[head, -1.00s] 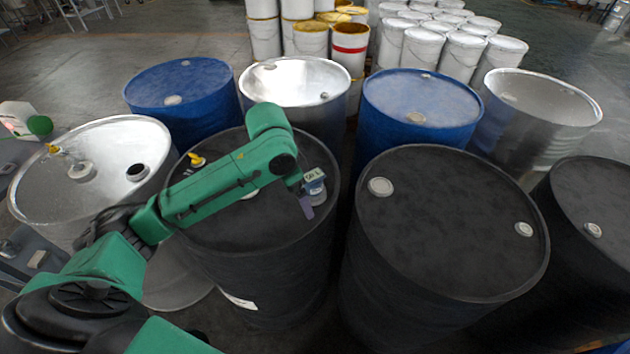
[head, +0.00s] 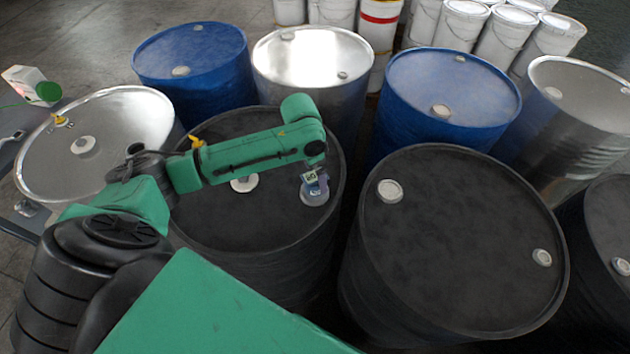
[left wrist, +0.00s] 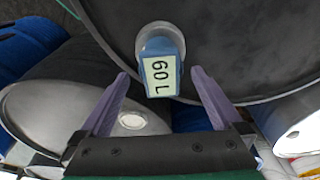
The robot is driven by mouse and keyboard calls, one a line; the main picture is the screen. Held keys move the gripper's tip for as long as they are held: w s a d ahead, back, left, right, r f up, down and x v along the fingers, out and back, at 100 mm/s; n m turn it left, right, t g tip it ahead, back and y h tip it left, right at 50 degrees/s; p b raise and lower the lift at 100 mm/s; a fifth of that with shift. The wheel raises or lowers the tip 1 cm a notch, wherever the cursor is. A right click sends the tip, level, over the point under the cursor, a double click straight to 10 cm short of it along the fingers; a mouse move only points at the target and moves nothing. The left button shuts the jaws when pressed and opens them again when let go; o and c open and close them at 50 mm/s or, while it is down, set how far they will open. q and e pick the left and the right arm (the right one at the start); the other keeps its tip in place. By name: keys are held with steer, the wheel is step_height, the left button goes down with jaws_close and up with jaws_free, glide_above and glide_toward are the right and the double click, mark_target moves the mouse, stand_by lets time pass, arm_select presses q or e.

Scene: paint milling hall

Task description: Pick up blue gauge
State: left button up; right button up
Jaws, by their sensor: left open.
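The blue gauge (left wrist: 159,78) is a small blue block with a pale label reading "60 L". It stands on a round light cap on top of a black drum (head: 255,215), and it also shows in the head view (head: 311,183). My left gripper (left wrist: 160,88) is open, with its two purple fingers on either side of the gauge in the left wrist view. My right gripper is not in view.
A yellow tap (head: 197,142) stands on the same drum behind my forearm. A second black drum (head: 460,240) is close on the right. Blue drums (head: 448,85) and silver drums (head: 310,55) stand behind. A silver drum (head: 125,115) with another yellow tap is at left.

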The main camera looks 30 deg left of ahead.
arm_select(q)
steer(key=f+p, duration=0.1)
steer(key=f, duration=0.3)
steer(key=shift+w+f, duration=0.2)
steer(key=shift+s+f, duration=0.1)
steer(key=shift+c, duration=1.2)
jaws_close()
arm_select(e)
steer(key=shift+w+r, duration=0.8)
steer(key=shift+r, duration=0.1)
arm_select(q)
step_height(320, 180, up, 31)
steer(key=p, duration=0.4)
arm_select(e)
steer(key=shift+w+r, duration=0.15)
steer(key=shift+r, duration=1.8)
